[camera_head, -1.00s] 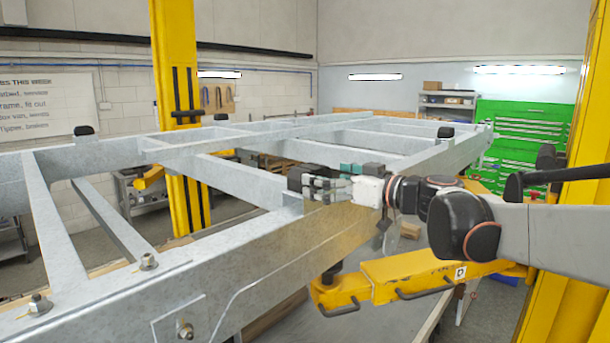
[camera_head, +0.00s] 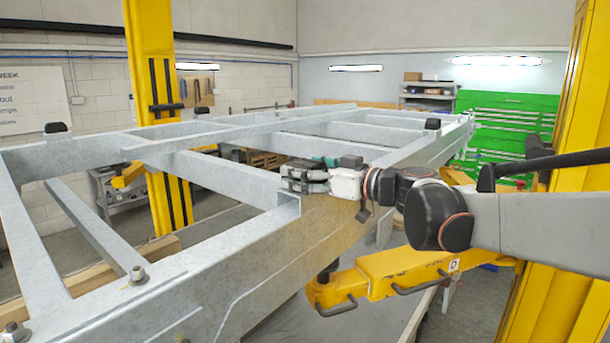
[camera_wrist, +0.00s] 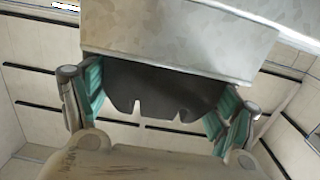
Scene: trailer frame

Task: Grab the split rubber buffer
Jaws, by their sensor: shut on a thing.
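The split rubber buffer (camera_wrist: 165,88) is a dark grey piece with notches cut in its lower edge in the wrist view. It lies against the galvanised frame member (camera_wrist: 180,40). My gripper (camera_wrist: 158,98) has its teal pads at the buffer's left and right sides and is shut on it. In the head view my gripper (camera_head: 304,176) is at the top of the near frame rail (camera_head: 250,245), beside the end of a cross member. There the fingers and buffer are dark and hard to tell apart. Whether the buffer still touches the frame is unclear.
Other black buffers stand on the frame at the left (camera_head: 56,128) and far right (camera_head: 433,123). A yellow lift arm (camera_head: 385,277) lies below the rail. Yellow posts stand at the left (camera_head: 152,60) and right (camera_head: 570,200). A bolt (camera_head: 138,275) sticks up from the rail.

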